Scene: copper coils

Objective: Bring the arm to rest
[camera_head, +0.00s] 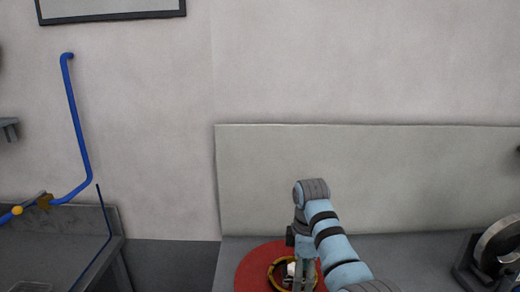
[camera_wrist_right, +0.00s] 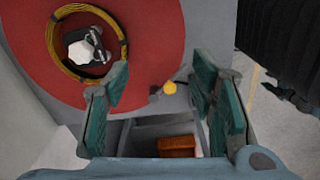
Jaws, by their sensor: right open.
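My right arm reaches in from the lower right in the head view, with its gripper (camera_head: 303,270) pointing down over a red disc (camera_head: 250,270). In the wrist view the right gripper (camera_wrist_right: 160,80) is open, with nothing between its green-padded fingers. A copper-yellow coil (camera_wrist_right: 52,48) lies on the red disc (camera_wrist_right: 155,30) around a white-topped centre post (camera_wrist_right: 82,49), to the upper left of the fingers and apart from them. In the head view the coil (camera_head: 272,272) is partly hidden by the gripper. My left gripper is not in view.
A round metal piece (camera_head: 492,245) stands on the grey bench at the right. A blue pipe (camera_head: 75,120) runs along the left wall. In the wrist view an orange-brown block (camera_wrist_right: 177,147) lies in a grey recess below the fingers, near a yellow knob (camera_wrist_right: 169,88).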

